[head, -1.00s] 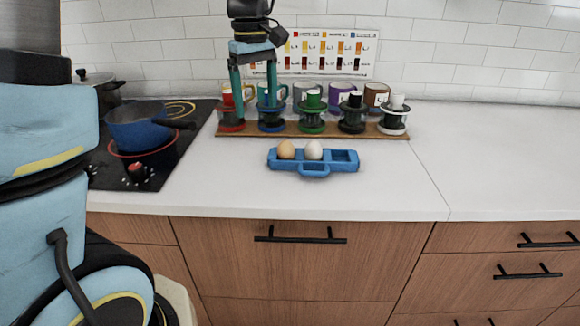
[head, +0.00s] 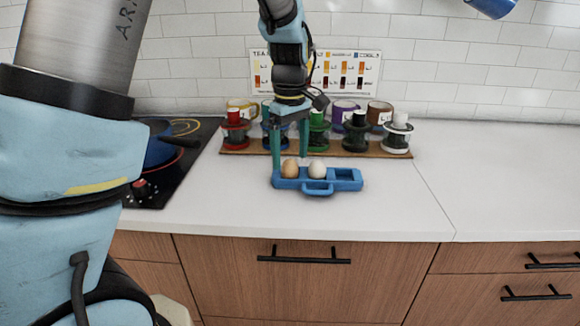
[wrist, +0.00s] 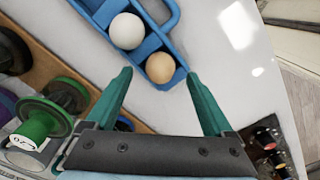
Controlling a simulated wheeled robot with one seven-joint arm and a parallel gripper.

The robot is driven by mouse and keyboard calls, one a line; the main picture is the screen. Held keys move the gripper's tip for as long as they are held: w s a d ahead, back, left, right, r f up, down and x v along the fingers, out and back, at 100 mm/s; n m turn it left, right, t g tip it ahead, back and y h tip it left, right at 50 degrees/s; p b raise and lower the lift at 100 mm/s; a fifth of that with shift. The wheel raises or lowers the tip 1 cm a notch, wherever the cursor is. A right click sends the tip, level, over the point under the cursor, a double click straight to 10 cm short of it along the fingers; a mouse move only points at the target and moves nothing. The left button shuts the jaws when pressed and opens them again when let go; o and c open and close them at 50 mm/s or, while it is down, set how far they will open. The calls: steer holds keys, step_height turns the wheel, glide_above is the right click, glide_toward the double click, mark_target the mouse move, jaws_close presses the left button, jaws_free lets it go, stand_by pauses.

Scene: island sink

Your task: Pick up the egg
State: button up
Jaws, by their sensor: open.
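A brown egg (head: 289,168) and a white egg (head: 317,169) sit side by side in a blue tray (head: 347,180) on the white counter. In the wrist view the brown egg (wrist: 160,67) lies just ahead of the gap between my fingers, and the white egg (wrist: 127,31) is beyond it to the upper left. My gripper (head: 289,162) is open and empty, its green fingers pointing down close to the brown egg. In the wrist view my gripper (wrist: 160,82) shows both fingertips apart, with nothing between them.
A wooden board (head: 290,151) with several coloured jars stands behind the tray, with mugs at the back. A black stove (head: 147,193) with a blue pot is on the left. The counter to the right is clear.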

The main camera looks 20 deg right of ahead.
steer(key=shift+f, duration=0.95)
steer(key=c, duration=0.9)
step_height(320, 180, up, 10)
steer(key=shift+w+a+f+b, duration=0.1)
steer(key=shift+w+b, duration=0.05)
steer(key=shift+b, duration=0.55)
steer(key=w+a+r+p, duration=0.4)
steer(key=w+a, duration=0.2)
steer(key=a, duration=0.3)
steer(key=w+a+r+p, duration=0.4)
steer(key=w+a, duration=0.2)
steer(key=a, duration=0.3)
steer(key=shift+w+a+f+p, duration=0.3)
steer(key=shift+w+a+p, duration=0.35)
steer(key=shift+w+a, duration=1.7)
steer(key=shift+w+a+f+p, duration=0.25)
steer(key=shift+w+a+p, duration=0.85)
steer(key=shift+a, duration=2.05)
steer(key=shift+w+a+f+p, duration=0.3)
steer(key=shift+w+a, duration=1.95)
steer(key=shift+a, duration=0.5)
